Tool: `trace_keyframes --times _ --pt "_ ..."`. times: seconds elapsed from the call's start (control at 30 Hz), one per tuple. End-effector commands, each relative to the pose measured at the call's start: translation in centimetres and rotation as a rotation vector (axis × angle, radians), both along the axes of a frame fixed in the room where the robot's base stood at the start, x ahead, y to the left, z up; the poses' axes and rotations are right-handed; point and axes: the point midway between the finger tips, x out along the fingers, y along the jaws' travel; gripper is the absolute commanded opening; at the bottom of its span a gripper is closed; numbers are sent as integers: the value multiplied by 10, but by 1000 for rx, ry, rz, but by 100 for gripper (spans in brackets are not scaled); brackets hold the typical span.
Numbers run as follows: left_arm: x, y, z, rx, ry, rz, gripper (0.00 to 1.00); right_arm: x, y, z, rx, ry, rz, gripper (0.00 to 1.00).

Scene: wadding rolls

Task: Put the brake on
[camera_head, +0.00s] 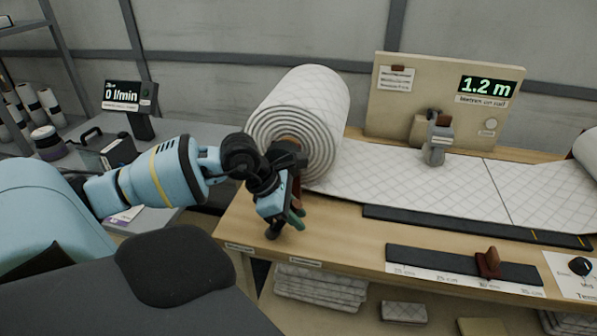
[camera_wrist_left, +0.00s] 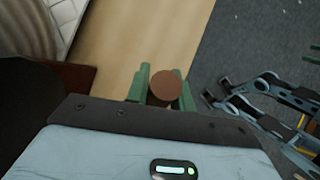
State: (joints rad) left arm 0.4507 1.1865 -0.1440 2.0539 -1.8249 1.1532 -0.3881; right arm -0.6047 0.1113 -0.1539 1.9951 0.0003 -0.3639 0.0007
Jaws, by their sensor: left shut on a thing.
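The large quilted wadding roll (camera_head: 305,115) sits at the left end of the bench, its spiral end facing me. My left gripper (camera_head: 296,212) is in front of this end, close to the bench's left front edge. In the left wrist view its green fingers (camera_wrist_left: 162,88) are shut on a round brown knob (camera_wrist_left: 164,84), one finger on each side. The knob looks like a lever handle; its shaft is hidden. I cannot tell which way the brake is set. My gripper and wrist cover part of the roll's hub.
A display (camera_head: 122,95) reads 0 l/min on the left; another (camera_head: 488,85) on the back board reads 1.2 m. Flat wadding (camera_head: 420,190) runs rightward over the bench. A brown slider (camera_head: 487,262) stands on a dark rail. Blue-grey arm parts (camera_wrist_left: 275,95) show in the wrist view.

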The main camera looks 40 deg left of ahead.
Motion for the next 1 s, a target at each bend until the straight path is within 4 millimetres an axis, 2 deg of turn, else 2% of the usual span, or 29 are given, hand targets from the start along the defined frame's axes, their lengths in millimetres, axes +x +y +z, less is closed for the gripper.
trace_keyframes --times 0.23,0.57,0.6,0.73,1.0 --pt "0 1 0 23 10 0 0 9 0 2 1 -18 0 51" --pt "0 1 -1 24 12 -1 0 7 1 2 2 -15 0 51" --pt "0 1 -1 24 12 -1 27 7 1 2 2 -13 -1 51" --pt "0 1 -1 23 13 -1 44 3 1 0 2 -5 -2 51" --pt "-1 1 -1 23 14 -2 45 -2 1 -1 2 4 -2 51"
